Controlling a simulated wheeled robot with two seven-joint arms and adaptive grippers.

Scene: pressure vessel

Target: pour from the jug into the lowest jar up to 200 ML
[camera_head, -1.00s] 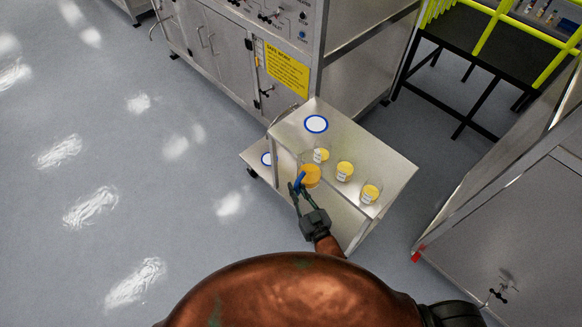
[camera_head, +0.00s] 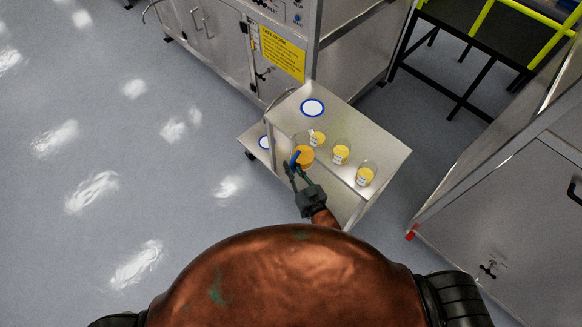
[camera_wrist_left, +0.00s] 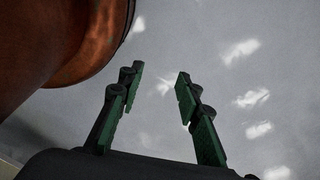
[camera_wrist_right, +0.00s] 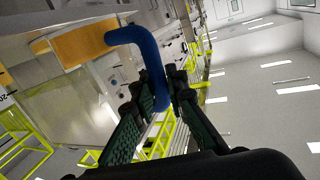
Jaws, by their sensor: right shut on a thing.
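The jug (camera_head: 304,155) holds orange liquid and has a blue handle (camera_wrist_right: 152,62). My right gripper (camera_head: 292,172) is shut on that handle and holds the jug at the left edge of the cart top, partly in front of the nearest jar. In the right wrist view the right gripper (camera_wrist_right: 160,95) has the handle between its fingers. Three jars with yellow-orange contents and white labels stand in a row: a left jar (camera_head: 318,138), a middle jar (camera_head: 341,152) and a right jar (camera_head: 366,175). Their levels are too small to compare. My left gripper (camera_wrist_left: 158,85) is open and empty over the floor.
The steel cart (camera_head: 385,145) has a blue-ringed white disc (camera_head: 312,108) on top and another (camera_head: 264,143) on its lower shelf. A steel cabinet with a yellow sign (camera_head: 283,54) stands behind. Another cabinet (camera_head: 500,210) is at right. Floor at left is clear.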

